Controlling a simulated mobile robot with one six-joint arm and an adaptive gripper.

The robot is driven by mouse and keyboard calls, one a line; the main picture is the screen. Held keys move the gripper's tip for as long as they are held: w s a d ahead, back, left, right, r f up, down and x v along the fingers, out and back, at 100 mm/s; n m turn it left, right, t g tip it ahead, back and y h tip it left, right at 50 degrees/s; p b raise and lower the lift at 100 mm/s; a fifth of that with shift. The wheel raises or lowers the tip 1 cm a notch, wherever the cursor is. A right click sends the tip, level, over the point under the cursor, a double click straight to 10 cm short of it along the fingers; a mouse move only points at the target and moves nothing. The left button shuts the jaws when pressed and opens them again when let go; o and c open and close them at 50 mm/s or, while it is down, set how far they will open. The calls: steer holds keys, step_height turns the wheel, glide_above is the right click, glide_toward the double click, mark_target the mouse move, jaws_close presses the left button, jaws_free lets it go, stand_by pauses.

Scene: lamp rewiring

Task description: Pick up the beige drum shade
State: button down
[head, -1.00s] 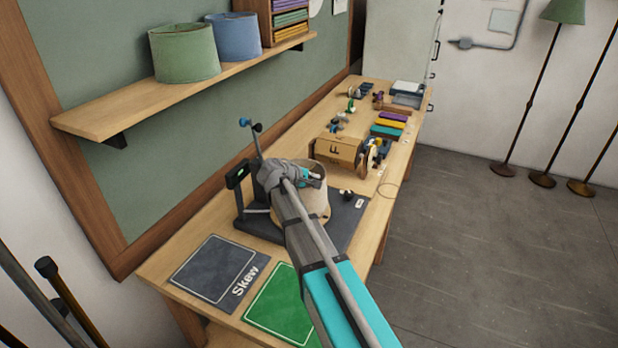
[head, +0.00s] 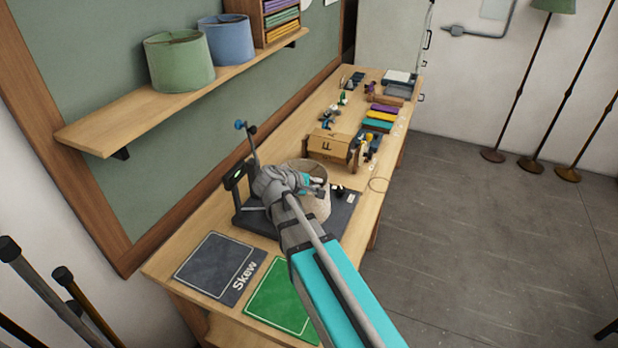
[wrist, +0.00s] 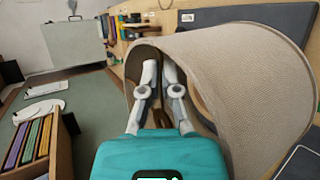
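The beige drum shade (head: 317,206) stands on the dark base plate of a black fixture on the workbench, partly hidden by my arm. In the wrist view the shade (wrist: 250,85) is large at the right, its rim curving around my fingers. My gripper (wrist: 161,60) is at the shade's open end, its two light fingers close together with a narrow dark gap between them. Whether they grip the wall is unclear. In the head view my gripper (head: 317,184) overlaps the top of the shade.
The fixture (head: 238,185) has an upright post beside the shade and a small green light. A Skew mat (head: 220,266) and a green mat (head: 280,298) lie nearer. A shelf (head: 100,133) holds green and blue shades above.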

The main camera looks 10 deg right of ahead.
steer(key=shift+s+r, duration=0.1)
steer(key=shift+s, duration=0.05)
stand_by(0.5)
step_height(320, 180, down, 6)
steer(key=b, duration=0.6)
steer(key=shift+s, duration=0.15)
stand_by(0.3)
